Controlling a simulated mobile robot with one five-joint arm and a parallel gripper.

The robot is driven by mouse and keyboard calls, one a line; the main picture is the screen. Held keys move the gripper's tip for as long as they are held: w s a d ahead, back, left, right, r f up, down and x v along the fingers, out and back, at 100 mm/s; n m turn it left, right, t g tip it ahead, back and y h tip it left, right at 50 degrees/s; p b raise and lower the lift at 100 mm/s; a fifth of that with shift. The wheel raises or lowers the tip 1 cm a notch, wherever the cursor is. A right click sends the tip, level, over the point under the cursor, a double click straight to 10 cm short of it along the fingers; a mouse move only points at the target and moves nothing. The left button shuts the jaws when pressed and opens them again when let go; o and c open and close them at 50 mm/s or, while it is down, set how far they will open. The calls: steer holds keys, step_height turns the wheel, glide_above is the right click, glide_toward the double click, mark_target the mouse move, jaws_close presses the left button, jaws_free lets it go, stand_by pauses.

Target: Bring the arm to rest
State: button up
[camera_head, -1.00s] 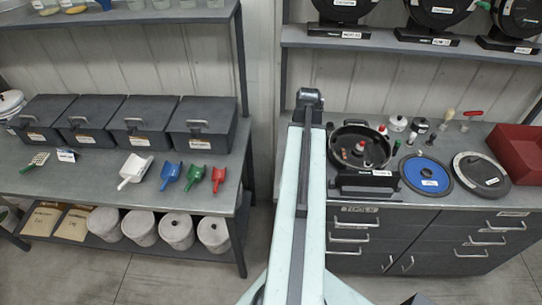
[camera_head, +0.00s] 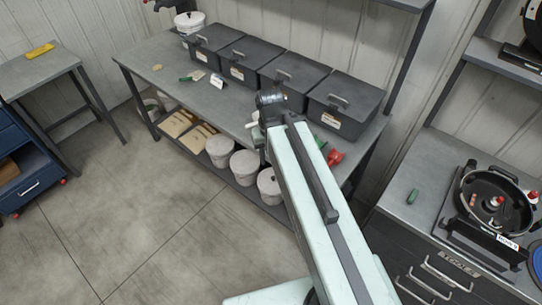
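My arm, pale with a dark rail, reaches up from the bottom right of the head view. Its dark end (camera_head: 270,100) shows in front of the left bench (camera_head: 210,98), overlapping the front of the black bins. The fingers of my gripper cannot be made out. Whether anything is held cannot be seen. My arm hides most of the scoops on the bench; a red scoop (camera_head: 334,157) and a bit of green show beside it.
Black lidded bins (camera_head: 285,78) line the bench's back, with white buckets (camera_head: 220,150) on its lower shelf. A dark counter (camera_head: 400,185) with a round black seed meter (camera_head: 495,195) stands at right. A small table (camera_head: 45,75) and blue drawers (camera_head: 25,165) are at left. The floor between is clear.

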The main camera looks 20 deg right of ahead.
steer(key=shift+f, duration=0.15)
step_height(320, 180, down, 8)
steer(key=b, duration=0.8)
